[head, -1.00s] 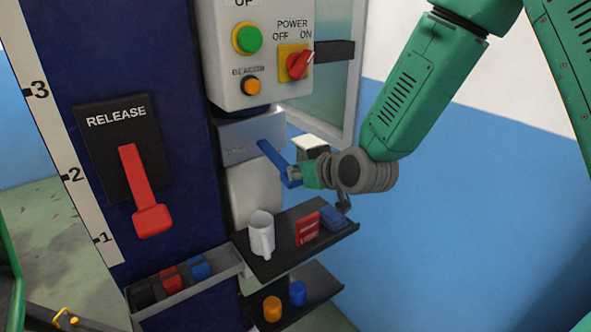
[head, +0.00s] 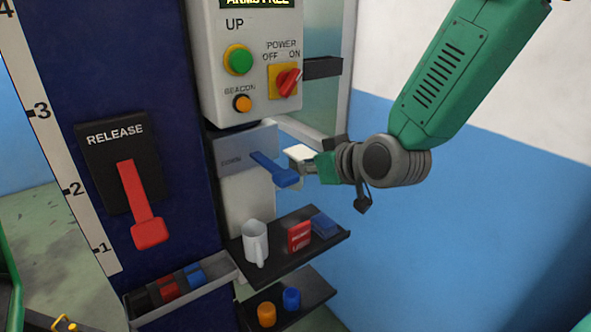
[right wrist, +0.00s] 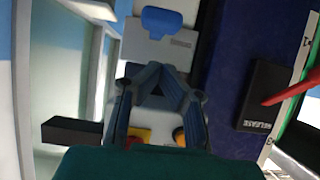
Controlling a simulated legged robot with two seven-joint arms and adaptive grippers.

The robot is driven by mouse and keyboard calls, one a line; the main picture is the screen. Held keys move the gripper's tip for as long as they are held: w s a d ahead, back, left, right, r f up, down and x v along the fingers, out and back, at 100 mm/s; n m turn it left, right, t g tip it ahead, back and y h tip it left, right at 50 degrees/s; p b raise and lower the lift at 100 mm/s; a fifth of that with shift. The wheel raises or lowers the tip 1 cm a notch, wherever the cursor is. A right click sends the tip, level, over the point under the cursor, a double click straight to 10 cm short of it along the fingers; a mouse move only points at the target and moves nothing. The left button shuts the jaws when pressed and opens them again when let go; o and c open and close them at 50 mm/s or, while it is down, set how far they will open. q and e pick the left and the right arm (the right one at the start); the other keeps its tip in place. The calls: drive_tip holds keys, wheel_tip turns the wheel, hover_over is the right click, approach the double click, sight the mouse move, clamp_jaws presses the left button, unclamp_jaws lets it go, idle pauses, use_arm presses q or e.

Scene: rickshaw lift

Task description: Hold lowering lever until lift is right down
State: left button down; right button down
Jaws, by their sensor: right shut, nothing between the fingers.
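A blue lever (head: 272,169) sticks out of a grey box on the blue lift column, sloping down to the right; its small label is not legible. It also shows in the right wrist view (right wrist: 161,21), ahead of my fingertips. My right gripper (head: 303,169) is just right of the lever's end in the head view. In the right wrist view my right gripper (right wrist: 161,70) is shut and empty, with a gap to the lever. A separate red lever (head: 143,205) marked RELEASE hangs down on the left. My left gripper is not in view.
A control box (head: 240,70) with a green UP button and red power switch is above the lever. Below is a black shelf (head: 275,258) with a white mug and red and blue items. A lower shelf holds orange and blue pieces. The right is open.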

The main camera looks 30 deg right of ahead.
drive_tip(key=v, duration=0.2)
drive_tip(key=shift+s+a+r, duration=0.1)
drive_tip(key=shift+s+r, duration=0.15)
drive_tip(key=shift+r, duration=0.1)
drive_tip(key=shift+w+f, duration=0.1)
idle(0.4)
drive_tip(key=s+a+f+g+b, duration=0.1)
drive_tip(key=s+f+g+b, duration=0.2)
drive_tip(key=f, duration=0.9)
drive_tip(key=s+a+f+g+b, duration=0.1)
drive_tip(key=s+f+g, duration=0.3)
drive_tip(key=f, duration=0.8)
drive_tip(key=s+f+g+b, duration=0.1)
drive_tip(key=s+f+g, duration=0.1)
drive_tip(key=s+f, duration=0.8)
drive_tip(key=s+a+f+g+h+b, duration=0.1)
drive_tip(key=s+f+g+b, duration=0.1)
drive_tip(key=s+f, duration=0.7)
drive_tip(key=shift+s+a+f+g, duration=0.3)
drive_tip(key=shift+s+f+g, duration=0.15)
drive_tip(key=shift+s, duration=0.4)
